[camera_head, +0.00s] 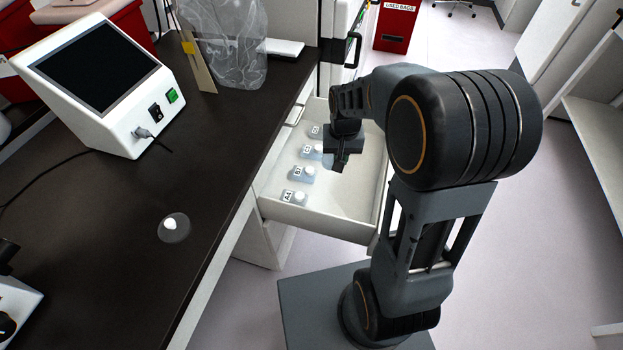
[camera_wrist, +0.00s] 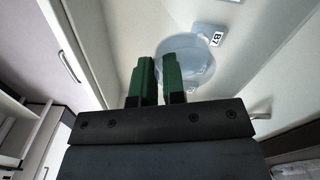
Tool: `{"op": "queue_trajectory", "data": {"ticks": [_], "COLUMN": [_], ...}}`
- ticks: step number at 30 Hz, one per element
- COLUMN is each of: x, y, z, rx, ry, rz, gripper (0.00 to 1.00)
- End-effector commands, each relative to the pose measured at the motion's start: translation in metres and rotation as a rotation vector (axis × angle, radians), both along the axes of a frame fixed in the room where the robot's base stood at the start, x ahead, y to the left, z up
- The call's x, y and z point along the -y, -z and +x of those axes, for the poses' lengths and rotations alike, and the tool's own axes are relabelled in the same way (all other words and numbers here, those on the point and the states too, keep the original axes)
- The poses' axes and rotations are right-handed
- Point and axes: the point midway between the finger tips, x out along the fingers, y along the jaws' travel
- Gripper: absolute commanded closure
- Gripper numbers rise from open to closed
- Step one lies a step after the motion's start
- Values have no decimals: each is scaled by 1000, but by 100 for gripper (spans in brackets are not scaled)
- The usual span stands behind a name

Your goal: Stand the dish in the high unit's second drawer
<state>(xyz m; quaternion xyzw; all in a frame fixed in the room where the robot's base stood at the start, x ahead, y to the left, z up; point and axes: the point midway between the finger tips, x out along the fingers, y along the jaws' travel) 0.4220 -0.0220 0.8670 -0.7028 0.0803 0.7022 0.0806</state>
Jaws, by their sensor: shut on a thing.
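My gripper (camera_head: 343,160) points down inside the open drawer (camera_head: 330,222), over its right part. In the wrist view, the two green fingers (camera_wrist: 158,78) are close together, with their tips at a clear bluish round dish (camera_wrist: 197,66). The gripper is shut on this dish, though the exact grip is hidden. A label reading B7 (camera_wrist: 215,39) shows beside the dish's rim.
Another round dish with a white knob (camera_head: 174,226) lies on the dark counter (camera_head: 115,225). A white screen unit (camera_head: 97,85) and a clear bag (camera_head: 232,45) are farther back. A red bin (camera_head: 397,25) stands beyond. The drawer's front right floor looks clear.

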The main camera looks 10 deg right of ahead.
Motion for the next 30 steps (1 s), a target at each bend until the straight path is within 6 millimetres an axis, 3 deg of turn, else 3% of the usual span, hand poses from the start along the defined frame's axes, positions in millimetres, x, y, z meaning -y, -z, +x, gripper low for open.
{"op": "queue_trajectory", "data": {"ticks": [1, 6, 12, 19, 23, 30], "x": [5, 14, 18, 19, 26, 57], "y": [28, 52, 74, 86, 93, 119], "z": [-8, -33, -58, -73, -68, -23], "rx": [5, 5, 3, 1, -2, -4], "ry": [36, 145, 234, 286, 299, 302], "rz": [0, 0, 1, 0, 1, 0], "gripper": [100, 100, 100, 100, 100, 100]}}
